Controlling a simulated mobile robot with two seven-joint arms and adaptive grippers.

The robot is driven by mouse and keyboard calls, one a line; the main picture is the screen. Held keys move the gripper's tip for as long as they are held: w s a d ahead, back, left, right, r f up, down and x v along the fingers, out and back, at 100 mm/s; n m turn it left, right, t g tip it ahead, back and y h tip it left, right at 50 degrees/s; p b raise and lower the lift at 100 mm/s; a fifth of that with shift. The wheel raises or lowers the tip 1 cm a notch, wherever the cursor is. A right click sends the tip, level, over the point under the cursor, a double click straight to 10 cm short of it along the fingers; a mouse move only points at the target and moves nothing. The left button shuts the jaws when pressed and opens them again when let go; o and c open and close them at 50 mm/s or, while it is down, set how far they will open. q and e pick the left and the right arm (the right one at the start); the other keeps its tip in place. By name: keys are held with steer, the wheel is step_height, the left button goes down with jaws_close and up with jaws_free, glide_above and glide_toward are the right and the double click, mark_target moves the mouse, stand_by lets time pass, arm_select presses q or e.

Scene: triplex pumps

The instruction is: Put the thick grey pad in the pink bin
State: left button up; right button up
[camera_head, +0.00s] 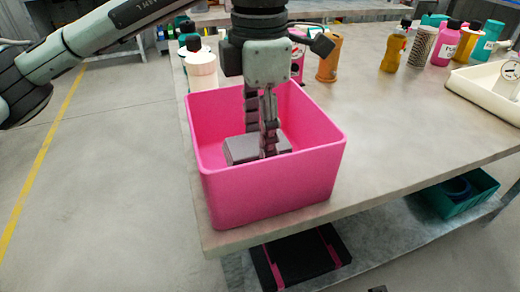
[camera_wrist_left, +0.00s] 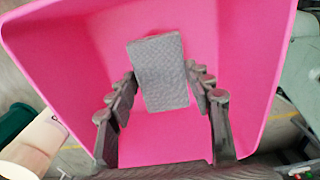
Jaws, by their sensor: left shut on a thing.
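The pink bin (camera_head: 272,195) stands at the near left corner of the table, and its inside fills much of the left wrist view (camera_wrist_left: 70,75). The thick grey pad (camera_head: 243,150) is inside the bin, below the rim. In the left wrist view the pad (camera_wrist_left: 160,72) lies between the two fingers. My left gripper (camera_head: 262,150) reaches straight down into the bin and is shut on the pad. Whether the pad touches the bin floor is hard to tell. My right gripper is not in view.
Bottles, one of them white (camera_head: 201,68), stand behind the bin, with an orange container (camera_head: 329,58) to their right. More bottles (camera_head: 447,42) and a white tray (camera_head: 490,85) are at the right. The table's middle is clear. A teal crate (camera_head: 462,195) is on the lower shelf.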

arm_select(q)
step_height(320, 180, down, 3)
steer(key=shift+f, duration=0.3)
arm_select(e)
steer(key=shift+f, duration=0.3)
arm_select(q)
steer(key=shift+f, duration=0.1)
